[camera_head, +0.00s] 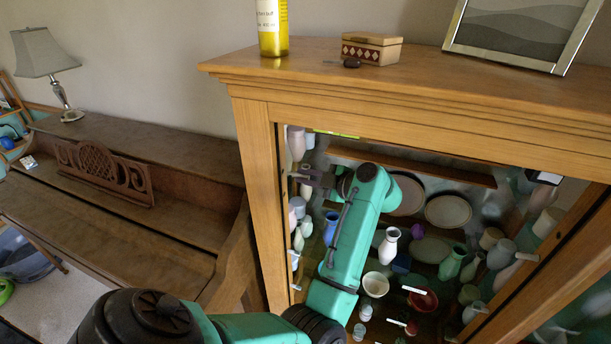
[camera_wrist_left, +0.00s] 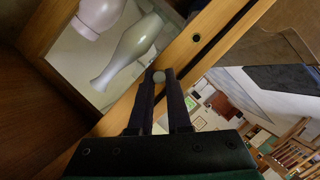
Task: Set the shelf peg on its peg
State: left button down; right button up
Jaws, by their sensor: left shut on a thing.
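My left gripper (camera_head: 297,177) reaches into the glass-fronted cabinet, close to its left front post (camera_head: 259,185). In the left wrist view the gripper (camera_wrist_left: 160,78) is shut on a small, pale, round-ended shelf peg (camera_wrist_left: 159,76) held between its fingertips. Most of the peg is hidden by the fingers. Beyond it runs a wooden post (camera_wrist_left: 216,27) with a dark round hole (camera_wrist_left: 196,38), up and right of the peg in that view. I cannot tell whether the peg touches the wood. My right gripper is not in view.
Pale vases (camera_wrist_left: 130,48) stand close to the fingers in the left wrist view. Plates (camera_head: 448,211), bowls and several vases crowd the cabinet around my left arm. A bottle (camera_head: 272,30), a box (camera_head: 371,49) and a picture frame (camera_head: 522,30) stand on top.

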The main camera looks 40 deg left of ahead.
pick_arm(q)
jog(key=shift+s+a+p, duration=0.2)
jog(key=shift+a+p, duration=0.1)
jog(key=shift+a, duration=0.2)
jog(key=shift+s+a+p, duration=0.15)
jog(key=shift+a+p, duration=0.1)
jog(key=shift+a, duration=0.25)
dwell(0.6)
jog(key=shift+p, duration=0.3)
dwell(0.3)
jog(key=shift+p, duration=0.3)
dwell(0.4)
jog(key=shift+p, duration=0.3)
jog(key=shift+s+a+p, duration=0.15)
jog(key=shift+a+p, duration=0.25)
